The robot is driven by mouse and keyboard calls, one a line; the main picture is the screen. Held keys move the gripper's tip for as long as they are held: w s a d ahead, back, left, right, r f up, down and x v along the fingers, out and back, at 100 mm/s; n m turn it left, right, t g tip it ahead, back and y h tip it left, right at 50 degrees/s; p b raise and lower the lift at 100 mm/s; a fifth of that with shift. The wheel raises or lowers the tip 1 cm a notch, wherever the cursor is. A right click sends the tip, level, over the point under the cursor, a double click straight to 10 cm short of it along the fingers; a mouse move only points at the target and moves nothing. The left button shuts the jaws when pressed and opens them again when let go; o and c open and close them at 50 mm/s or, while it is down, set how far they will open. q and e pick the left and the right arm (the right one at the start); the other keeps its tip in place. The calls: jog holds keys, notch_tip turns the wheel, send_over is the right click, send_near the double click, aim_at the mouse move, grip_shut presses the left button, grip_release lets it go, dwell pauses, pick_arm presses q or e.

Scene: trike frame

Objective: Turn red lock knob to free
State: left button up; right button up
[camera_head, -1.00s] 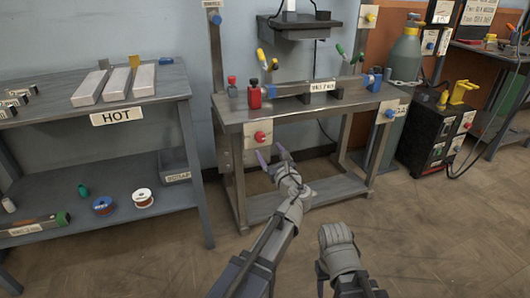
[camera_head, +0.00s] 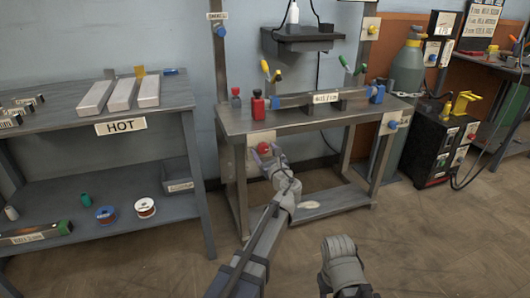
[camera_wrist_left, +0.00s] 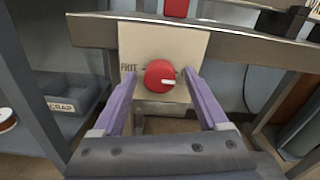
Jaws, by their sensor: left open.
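The red lock knob (camera_wrist_left: 159,76) is on a pale plate (camera_wrist_left: 190,45) below the bench top. Its white pointer mark points right. Lettering that looks like FREE (camera_wrist_left: 128,67) stands left of the knob. In the head view the knob (camera_head: 264,147) shows just above my left gripper (camera_head: 264,154). In the left wrist view my left gripper (camera_wrist_left: 160,88) is open, with a purple finger on each side of the knob. I cannot tell if the fingers touch it. My right arm shows at the bottom of the head view, but its fingers are not visible.
The bench (camera_head: 300,122) carries a red bottle (camera_head: 258,105) and a clamped bar. A blue knob (camera_head: 392,125) sits on another plate at its right. A HOT shelf (camera_head: 60,125) stands left. Open floor lies in front.

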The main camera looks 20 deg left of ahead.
pick_arm(q)
jog(key=shift+c, duration=0.2)
grip_shut()
dwell(0.3)
